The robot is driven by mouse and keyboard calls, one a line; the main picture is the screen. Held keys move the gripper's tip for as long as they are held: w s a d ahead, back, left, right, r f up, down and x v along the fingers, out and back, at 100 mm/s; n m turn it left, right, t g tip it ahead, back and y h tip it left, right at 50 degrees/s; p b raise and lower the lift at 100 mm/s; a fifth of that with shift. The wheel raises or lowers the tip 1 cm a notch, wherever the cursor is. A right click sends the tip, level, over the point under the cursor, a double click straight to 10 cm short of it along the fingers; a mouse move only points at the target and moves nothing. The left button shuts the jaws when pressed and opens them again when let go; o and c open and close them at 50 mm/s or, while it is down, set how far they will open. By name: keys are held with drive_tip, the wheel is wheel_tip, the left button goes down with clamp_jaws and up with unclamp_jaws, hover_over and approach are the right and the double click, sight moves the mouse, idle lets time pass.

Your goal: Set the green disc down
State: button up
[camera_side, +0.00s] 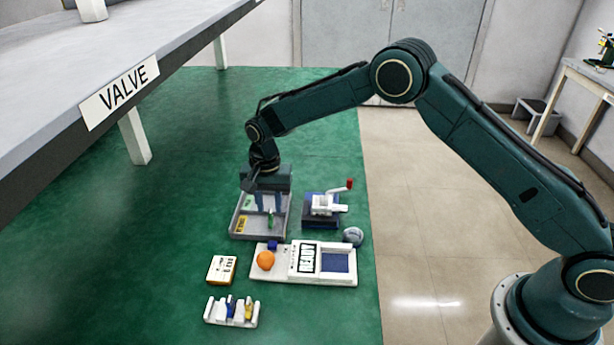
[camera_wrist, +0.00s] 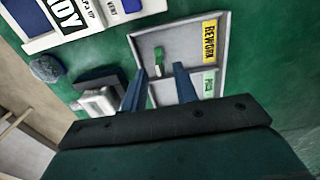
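The small green disc (camera_wrist: 157,60) shows edge-on in the wrist view, over the grey tray (camera_wrist: 222,52). It lies between and just past my two fingertips, with a gap to the right finger. Whether it touches the left finger is hard to tell. In the side view the green disc (camera_side: 271,218) is a small green patch below the fingers, low in the tray (camera_side: 243,233). My gripper (camera_side: 270,208) points down into the tray with its blue fingers spread apart. In the wrist view my gripper (camera_wrist: 159,69) looks open.
The tray has a yellow REWORK label (camera_wrist: 210,42) and a green label (camera_wrist: 208,82). A white READY panel (camera_side: 340,278) with an orange ball (camera_side: 265,260) stands in front. Green mat is clear at left.

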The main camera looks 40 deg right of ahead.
wheel_tip(320, 180, up, 11)
drive_tip(key=shift+r, duration=0.2)
idle(0.4)
idle(0.4)
wheel_tip(320, 180, up, 10)
drive_tip(key=n+t, duration=0.1)
drive_tip(key=n, duration=0.1)
hover_over(270, 212)
drive_tip(key=s+d, duration=0.5)
drive_tip(key=s, duration=0.1)
drive_tip(key=s+d+r+n+t, duration=0.2)
drive_tip(key=s+d+r, duration=0.3)
drive_tip(key=s+r, duration=0.4)
drive_tip(key=s+d+f+n+t, duration=0.1)
drive_tip(key=s+d+n, duration=0.1)
drive_tip(key=s, duration=0.9)
drive_tip(key=s+d+f+n+t, duration=0.1)
drive_tip(key=s+d+f+n, duration=0.1)
drive_tip(key=s, duration=1)
drive_tip(key=shift+s+d+n+t, duration=0.25)
drive_tip(key=shift+d+n+t, duration=0.05)
drive_tip(key=shift+d+n, duration=0.25)
